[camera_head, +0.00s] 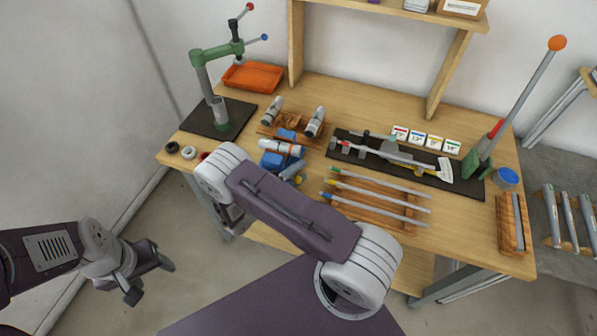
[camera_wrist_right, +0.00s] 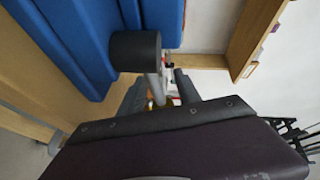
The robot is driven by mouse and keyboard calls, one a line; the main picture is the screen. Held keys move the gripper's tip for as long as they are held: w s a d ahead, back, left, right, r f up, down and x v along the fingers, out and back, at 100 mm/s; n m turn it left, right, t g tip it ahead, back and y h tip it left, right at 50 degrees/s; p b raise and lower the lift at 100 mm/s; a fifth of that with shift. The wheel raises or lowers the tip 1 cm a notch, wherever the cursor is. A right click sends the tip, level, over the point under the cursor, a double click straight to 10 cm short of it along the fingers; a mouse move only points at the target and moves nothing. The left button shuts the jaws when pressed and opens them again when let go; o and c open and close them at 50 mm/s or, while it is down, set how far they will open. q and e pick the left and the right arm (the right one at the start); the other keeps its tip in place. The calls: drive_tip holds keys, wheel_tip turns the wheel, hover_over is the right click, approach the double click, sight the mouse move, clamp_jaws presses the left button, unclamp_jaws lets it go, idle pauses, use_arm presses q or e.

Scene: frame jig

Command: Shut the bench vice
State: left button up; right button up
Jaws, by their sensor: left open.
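The blue bench vice (camera_head: 272,161) is at the front left of the workbench, partly hidden by my right arm. A white tube with an orange ring (camera_head: 281,147) lies across it, seemingly between the jaws. In the right wrist view the vice's blue body (camera_wrist_right: 90,45) is close at upper left, with a dark round knob (camera_wrist_right: 135,51) and a grey rod below it. My right gripper (camera_wrist_right: 158,90) has its fingers either side of that rod; whether they grip is unclear. It is hidden in the head view. My left gripper (camera_head: 151,281) is open and empty, left of the bench.
A green arbor press (camera_head: 217,51) and orange tray (camera_head: 253,76) stand at the back left. Two tubes sit in a wooden rack (camera_head: 292,129) behind the vice. Rods lie on a wooden rack (camera_head: 376,205) to its right. A tall lever (camera_head: 520,95) stands at the right.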

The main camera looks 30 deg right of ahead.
clamp_jaws()
idle(1.4)
